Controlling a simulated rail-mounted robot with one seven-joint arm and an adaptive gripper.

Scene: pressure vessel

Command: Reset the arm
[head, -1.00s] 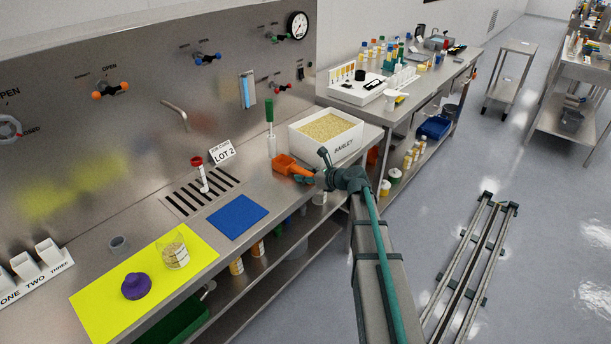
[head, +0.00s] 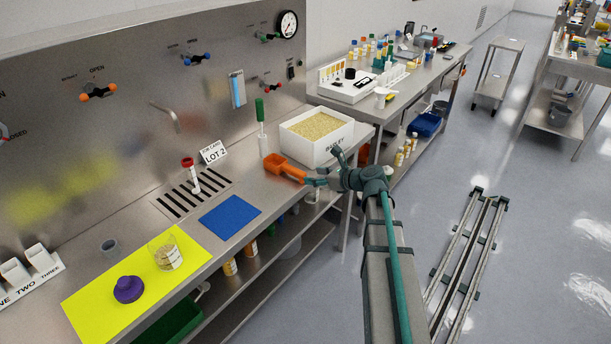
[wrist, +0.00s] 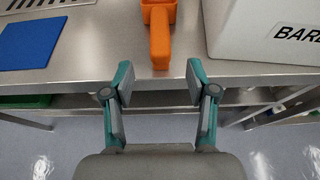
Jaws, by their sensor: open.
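My gripper (wrist: 160,85) is open and empty in the wrist view, its two teal-and-grey fingers spread apart at the bench's front edge. In the head view my gripper (head: 322,172) is at the bench edge, in front of the white barley bin. The orange scoop (head: 284,167) lies on the steel bench. Its handle (wrist: 160,42) points toward the gap between my fingers in the wrist view, apart from them.
The white barley bin (head: 317,137) stands behind my gripper. A blue mat (head: 230,216) and a yellow mat (head: 95,312) with a beaker (head: 165,254) and purple object (head: 128,289) lie left. Open floor (head: 530,220) is at the right.

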